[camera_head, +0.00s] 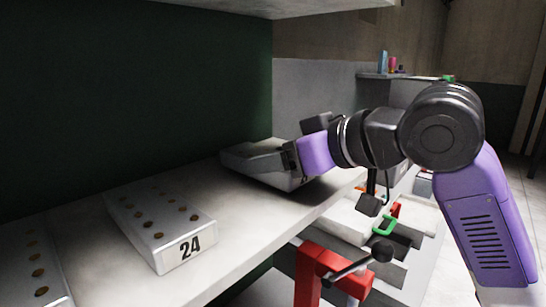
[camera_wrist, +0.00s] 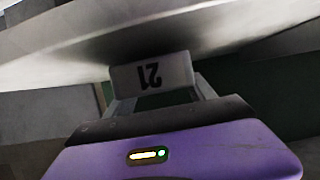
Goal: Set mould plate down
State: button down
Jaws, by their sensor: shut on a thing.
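A grey mould plate (camera_head: 243,158) is at the far end of the pale shelf, partly hidden behind my gripper. My gripper (camera_head: 270,160) is shut on this plate; the gripper also shows in the wrist view (camera_wrist: 155,95). The plate is at or just above the shelf (camera_head: 250,225); I cannot tell whether it touches.
A white mould plate marked 24 (camera_head: 160,225) with round brown holes lies nearer on the shelf. Another holed plate (camera_head: 35,275) is at the left edge. Bare shelf separates plate 24 from the held plate. A red clamp-like frame (camera_head: 312,275) stands below the shelf edge.

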jog(key=shift+f, duration=0.3)
jog(key=shift+c, duration=2.1)
grip_release()
jog(key=shift+o, duration=0.9)
jog(key=shift+f, duration=0.1)
